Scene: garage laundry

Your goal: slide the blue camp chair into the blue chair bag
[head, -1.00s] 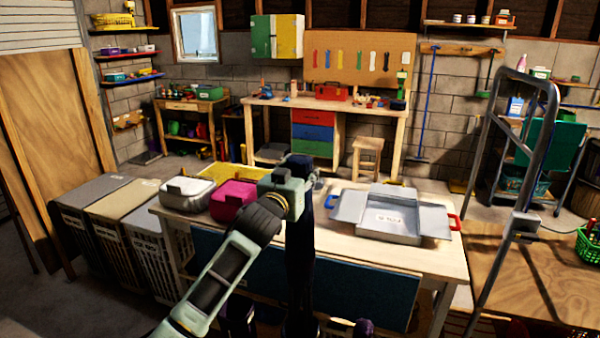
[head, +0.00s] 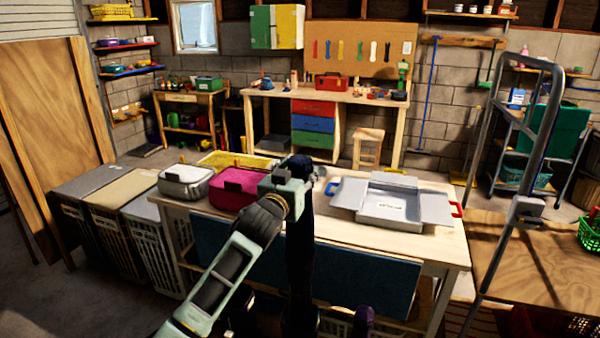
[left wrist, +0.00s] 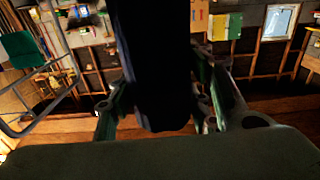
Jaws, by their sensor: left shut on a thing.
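A long dark navy bundle (head: 300,250), which looks like the folded blue camp chair, stands nearly upright in the middle of the head view. My left gripper (head: 298,182) is shut on its upper part. In the left wrist view the bundle (left wrist: 155,65) runs between the two fingers of my left gripper (left wrist: 160,108). The bundle's lower end is cut off by the bottom edge of the head view. I cannot make out the blue chair bag for certain. My right gripper is not in view.
A wooden table (head: 440,250) stands ahead, with an open grey case (head: 385,207), a magenta box (head: 236,190) and a white-grey box (head: 186,182). A blue panel (head: 365,278) covers its front. Lidded baskets (head: 150,240) stand left, a metal frame (head: 535,130) right.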

